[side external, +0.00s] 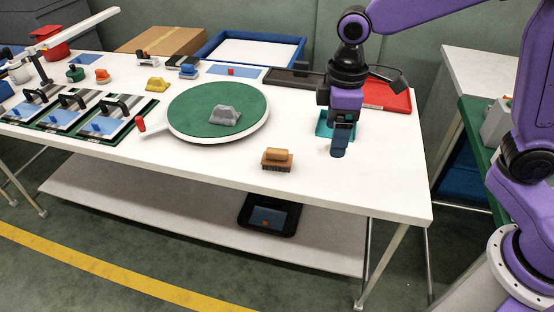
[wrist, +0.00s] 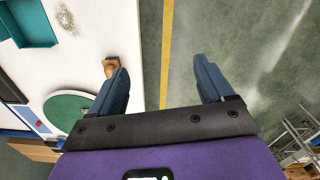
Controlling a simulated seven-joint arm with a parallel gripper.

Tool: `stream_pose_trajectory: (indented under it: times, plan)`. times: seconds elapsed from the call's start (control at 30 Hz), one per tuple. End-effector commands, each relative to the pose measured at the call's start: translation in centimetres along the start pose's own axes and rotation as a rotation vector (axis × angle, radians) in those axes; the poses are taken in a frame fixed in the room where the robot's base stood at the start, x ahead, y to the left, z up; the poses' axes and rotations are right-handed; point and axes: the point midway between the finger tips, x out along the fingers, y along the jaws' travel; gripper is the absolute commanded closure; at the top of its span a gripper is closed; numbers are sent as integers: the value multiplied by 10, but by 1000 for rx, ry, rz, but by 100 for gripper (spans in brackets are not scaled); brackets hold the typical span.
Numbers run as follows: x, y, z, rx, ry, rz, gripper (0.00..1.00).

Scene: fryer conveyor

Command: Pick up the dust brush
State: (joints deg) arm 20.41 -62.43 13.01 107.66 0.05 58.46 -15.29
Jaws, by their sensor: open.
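The dust brush (side external: 277,159), with a light brown wooden top and darker bristles below, sits upright near the front edge of the white table. My gripper (side external: 338,150) is to its right and above the table, open and empty, pointing down. In the wrist view the brush (wrist: 109,66) shows beside the left finger, partly hidden by it. The gap between my fingers (wrist: 161,66) holds nothing; floor with a yellow line shows through it.
A green round turntable (side external: 190,112) with a grey block (side external: 224,116) stands left of the brush. A teal tray (side external: 322,128) lies behind my gripper, and a red tray (side external: 390,97) at the back right. The front right table top is clear.

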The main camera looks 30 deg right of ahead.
Motion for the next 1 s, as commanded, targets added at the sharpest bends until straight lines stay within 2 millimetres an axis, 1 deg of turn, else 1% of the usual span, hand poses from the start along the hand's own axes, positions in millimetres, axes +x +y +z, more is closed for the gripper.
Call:
stream_pose_trajectory:
  times: [0.03, 0.2, 0.3, 0.5, 0.6, 0.73, 0.83, 1.0]
  plan:
    - [4, 12, -16, 10, -3, 0, 19]
    - [15, 50, -56, 36, -7, 0, 19]
    - [24, 74, -76, 50, -9, 0, 19]
    - [45, 121, -105, 80, -13, -2, 19]
    - [56, 142, -113, 93, -15, -3, 19]
    - [67, 162, -118, 106, -15, -2, 19]
    - [72, 171, -119, 111, -16, -3, 19]
    - [83, 176, -118, 114, -17, -4, 19]
